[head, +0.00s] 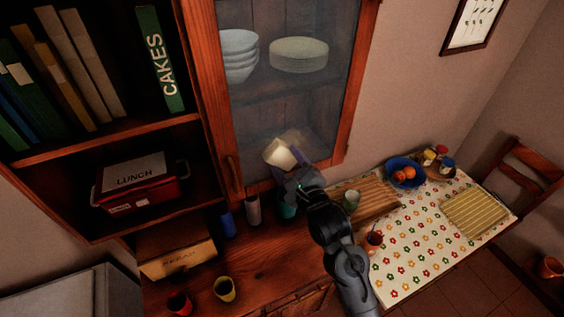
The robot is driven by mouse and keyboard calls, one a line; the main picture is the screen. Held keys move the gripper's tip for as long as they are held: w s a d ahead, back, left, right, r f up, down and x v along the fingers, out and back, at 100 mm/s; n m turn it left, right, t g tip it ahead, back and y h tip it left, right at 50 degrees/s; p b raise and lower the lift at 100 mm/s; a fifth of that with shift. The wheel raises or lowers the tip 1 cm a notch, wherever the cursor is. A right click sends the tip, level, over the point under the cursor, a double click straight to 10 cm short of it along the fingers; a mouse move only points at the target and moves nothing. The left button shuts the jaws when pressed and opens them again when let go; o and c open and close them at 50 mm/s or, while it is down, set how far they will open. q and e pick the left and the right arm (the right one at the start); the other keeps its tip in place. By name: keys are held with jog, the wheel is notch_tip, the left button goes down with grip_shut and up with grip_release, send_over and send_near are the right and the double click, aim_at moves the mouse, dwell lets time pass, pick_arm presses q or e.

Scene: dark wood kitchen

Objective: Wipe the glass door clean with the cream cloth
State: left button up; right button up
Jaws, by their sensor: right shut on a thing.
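The glass door (285,112) is a wood-framed pane in the cabinet at the upper middle of the head view. It looks shut and hazy, with bowls and a round dish behind it. The cream cloth (281,154) is at the lower middle of the pane. My right gripper (290,172) is shut on the cloth and holds it up at the glass. I cannot tell whether the cloth touches the pane. The fingertips are partly hidden by the cloth and the gripper body. My left gripper is not in view.
Small cups and containers (253,210) stand on the wooden counter (270,262) below the door. A wooden board (377,195) and a blue fruit bowl (404,172) lie to the right, by a flowered tablecloth (412,262). Open shelves with books and a red lunch box (139,184) are left.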

jog(key=shift+w+d+r+p, duration=0.1)
jog(key=shift+w+d+p, duration=0.2)
jog(key=shift+d, duration=0.15)
jog(key=shift+w+d+p, duration=0.15)
jog(key=shift+d+p, duration=0.15)
jog(key=shift+d, duration=0.1)
jog(key=shift+w+d+p, duration=0.4)
jog(key=shift+d+p, duration=0.05)
jog(key=shift+d, duration=0.4)
